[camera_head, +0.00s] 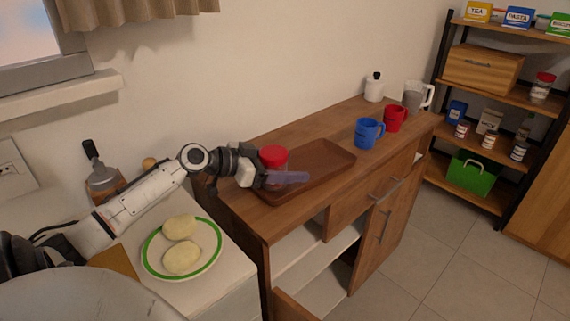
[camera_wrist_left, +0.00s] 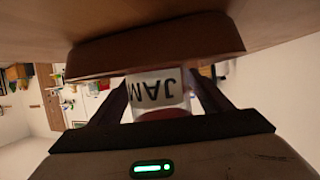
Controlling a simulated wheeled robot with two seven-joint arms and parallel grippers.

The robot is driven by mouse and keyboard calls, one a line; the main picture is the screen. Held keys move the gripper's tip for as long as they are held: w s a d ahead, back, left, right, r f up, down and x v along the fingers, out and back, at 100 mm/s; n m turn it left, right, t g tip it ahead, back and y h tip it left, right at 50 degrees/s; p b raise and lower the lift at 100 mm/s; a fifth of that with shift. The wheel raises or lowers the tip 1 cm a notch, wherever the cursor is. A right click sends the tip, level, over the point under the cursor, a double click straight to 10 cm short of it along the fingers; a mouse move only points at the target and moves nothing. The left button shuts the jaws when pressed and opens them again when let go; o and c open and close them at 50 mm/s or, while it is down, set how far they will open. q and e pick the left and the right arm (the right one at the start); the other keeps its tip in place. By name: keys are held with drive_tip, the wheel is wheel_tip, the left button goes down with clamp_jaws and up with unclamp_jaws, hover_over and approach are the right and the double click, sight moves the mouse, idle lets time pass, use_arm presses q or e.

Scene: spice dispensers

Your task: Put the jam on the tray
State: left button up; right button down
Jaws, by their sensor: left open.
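The jam jar (camera_head: 274,155) has a red lid and stands at the left end of the brown wooden tray (camera_head: 330,152) on the sideboard. My left gripper (camera_head: 288,178) is at the jar, low over the tray's near left part. In the left wrist view, which is upside down, the white label of the jam jar (camera_wrist_left: 158,84) reads JAM. It sits between the two fingers of my left gripper (camera_wrist_left: 160,95), which are open. The rim of the tray (camera_wrist_left: 150,50) hides the jar's base. My right gripper is not in view.
Blue (camera_head: 369,133) and red (camera_head: 395,118) mugs, a grey pitcher (camera_head: 413,95) and a white bottle (camera_head: 374,88) stand right of the tray. A green-rimmed plate (camera_head: 152,262) with two yellowish items lies on the left counter. The tray's right part is bare.

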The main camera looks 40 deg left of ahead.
use_arm(q)
drive_tip(key=shift+r, duration=0.2)
drive_tip(key=shift+s+a, duration=0.1)
drive_tip(key=shift+s, duration=0.1)
drive_tip(key=v, duration=1)
drive_tip(key=shift+s+a+r+b, duration=0.1)
drive_tip(key=shift+s+b, duration=0.2)
drive_tip(key=shift+b, duration=0.05)
drive_tip(key=shift+s+a+r, duration=0.15)
drive_tip(key=shift+s, duration=0.2)
